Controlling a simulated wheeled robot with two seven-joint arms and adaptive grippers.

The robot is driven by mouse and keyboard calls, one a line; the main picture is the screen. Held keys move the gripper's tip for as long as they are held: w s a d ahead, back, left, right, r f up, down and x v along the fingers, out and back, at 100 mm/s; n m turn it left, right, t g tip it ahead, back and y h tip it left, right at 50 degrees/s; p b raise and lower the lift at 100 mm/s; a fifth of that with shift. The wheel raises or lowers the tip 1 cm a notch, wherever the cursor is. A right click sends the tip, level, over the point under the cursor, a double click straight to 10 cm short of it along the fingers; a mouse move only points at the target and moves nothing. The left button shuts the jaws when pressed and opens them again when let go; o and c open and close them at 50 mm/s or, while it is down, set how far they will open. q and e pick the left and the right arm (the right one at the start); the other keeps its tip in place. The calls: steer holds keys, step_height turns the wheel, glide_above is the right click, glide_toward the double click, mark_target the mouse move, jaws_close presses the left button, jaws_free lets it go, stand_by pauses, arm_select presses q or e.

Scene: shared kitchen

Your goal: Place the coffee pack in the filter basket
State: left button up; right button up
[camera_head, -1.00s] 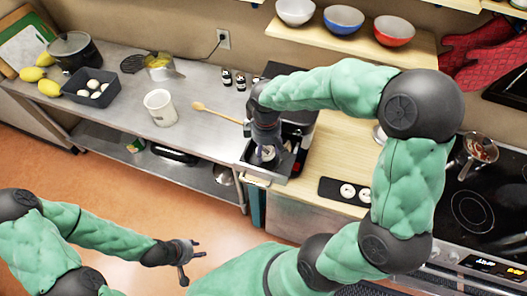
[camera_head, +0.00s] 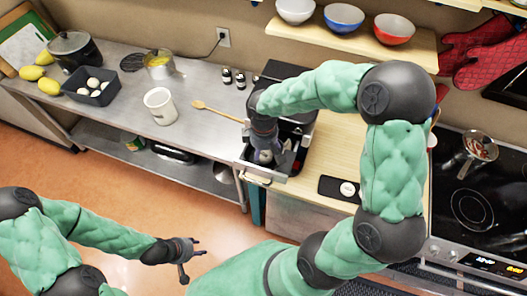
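The filter basket (camera_head: 284,172) is a dark, open drawer-like tray at the front of the black coffee machine (camera_head: 290,70), on the counter at the middle of the head view. My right gripper (camera_head: 263,158) points down into it from above. A small whitish patch shows at its fingertips, too small to tell whether it is a coffee pack or whether the fingers hold it. A black holder (camera_head: 328,187) to the right carries one visible round white coffee pack (camera_head: 347,188); my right arm covers the holder's right end. My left gripper (camera_head: 192,262) is open and empty over the floor.
Several bowls stand on the shelf (camera_head: 420,50) above. A stove with a pan (camera_head: 480,147) is at the right. The metal counter between has free room.

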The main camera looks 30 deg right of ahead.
mark_target(264, 154)
steer(key=shift+r, duration=0.55)
step_height(264, 154, up, 11)
steer(key=shift+r, duration=0.15)
stand_by(1.2)
